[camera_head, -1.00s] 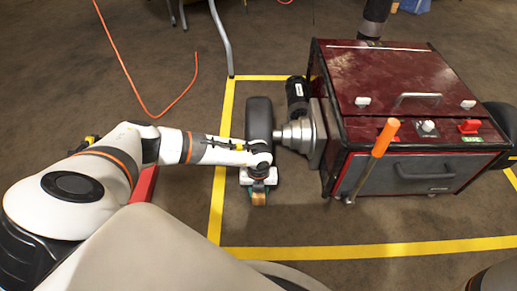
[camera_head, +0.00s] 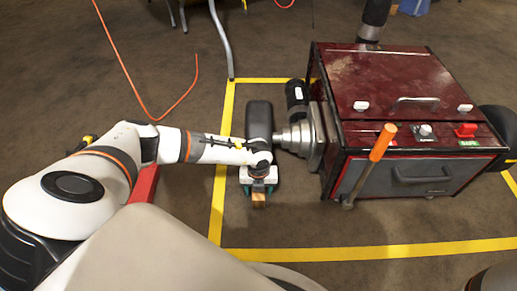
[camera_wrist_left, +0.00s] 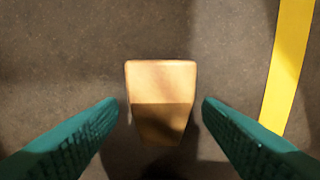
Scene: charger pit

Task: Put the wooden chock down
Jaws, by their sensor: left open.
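The wooden chock (camera_wrist_left: 161,85) is a light-brown wedge on the dark floor, seen from above in the left wrist view. In the head view only its near end (camera_head: 259,203) shows below my left gripper (camera_head: 258,190). In the wrist view the two green fingers of my left gripper (camera_wrist_left: 160,112) stand open, one on each side of the chock, with a gap to it on both sides. My right gripper is not seen.
A dark wheel (camera_head: 259,119) stands just beyond my left gripper, next to the machine's metal hub. The dark red machine (camera_head: 385,90) with an orange-handled lever (camera_head: 380,143) stands to the right. Yellow tape (camera_head: 370,252) marks the floor, and clear floor lies in front. An orange cable (camera_head: 180,98) lies at the left.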

